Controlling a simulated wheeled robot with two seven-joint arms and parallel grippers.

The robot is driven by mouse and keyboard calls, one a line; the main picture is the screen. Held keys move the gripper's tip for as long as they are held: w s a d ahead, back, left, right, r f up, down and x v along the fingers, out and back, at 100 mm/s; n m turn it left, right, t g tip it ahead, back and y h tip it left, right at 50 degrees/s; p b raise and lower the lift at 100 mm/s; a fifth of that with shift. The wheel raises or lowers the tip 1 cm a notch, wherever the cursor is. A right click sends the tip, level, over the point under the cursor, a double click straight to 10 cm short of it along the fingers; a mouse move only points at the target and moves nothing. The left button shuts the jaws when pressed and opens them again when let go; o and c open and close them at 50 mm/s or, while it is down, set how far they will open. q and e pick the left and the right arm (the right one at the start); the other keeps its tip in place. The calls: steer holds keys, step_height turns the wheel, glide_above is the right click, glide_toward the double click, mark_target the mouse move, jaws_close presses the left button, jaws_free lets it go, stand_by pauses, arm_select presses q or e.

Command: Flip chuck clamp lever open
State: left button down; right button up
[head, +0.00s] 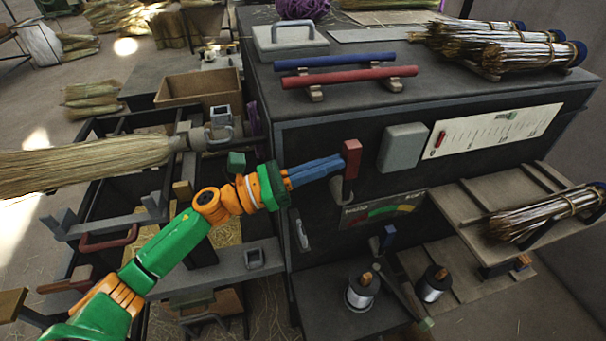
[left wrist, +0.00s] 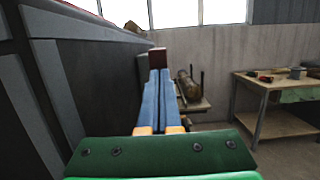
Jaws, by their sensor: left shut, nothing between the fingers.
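My left gripper (head: 338,163) reaches in from the lower left with its blue fingers shut and empty. The fingertips are right at a red lever grip (head: 351,158) on the dark cabinet's front; whether they touch it I cannot tell. A grey hooked bracket (head: 343,190) sits just below the grip. In the left wrist view the dark red grip (left wrist: 157,58) stands just past the fingertips (left wrist: 160,75). A straw broom (head: 85,167) lies level, its grey end in the chuck (head: 205,138). No lever labelled as the clamp's can be made out. My right gripper is not in view.
The dark cabinet (head: 310,130) has a grey box (head: 403,148) and a gauge plate (head: 385,208) on its front. Wire spools (head: 362,291) stand on the lower ledge. Red and blue bars (head: 350,77) lie on top.

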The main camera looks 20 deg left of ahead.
mark_target(359, 156)
arm_select(q)
steer(key=shift+w+d+r+g+y+p, duration=0.25)
steer(key=shift+w+d+r+p, duration=0.1)
steer(key=shift+d, duration=0.2)
steer(key=shift+w+d+r+g+y+p, duration=0.15)
steer(key=shift+w+d+r+y+p, duration=0.15)
steer(key=shift+d, duration=0.25)
steer(key=shift+f+b+x, duration=0.2)
steer(key=shift+b+x, duration=0.1)
steer(key=shift+x, duration=0.5)
steer(key=shift+f+b+x, duration=0.15)
steer(key=shift+b+x, duration=0.1)
steer(key=shift+x, duration=0.55)
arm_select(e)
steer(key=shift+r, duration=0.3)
arm_select(q)
steer(key=shift+w, duration=0.1)
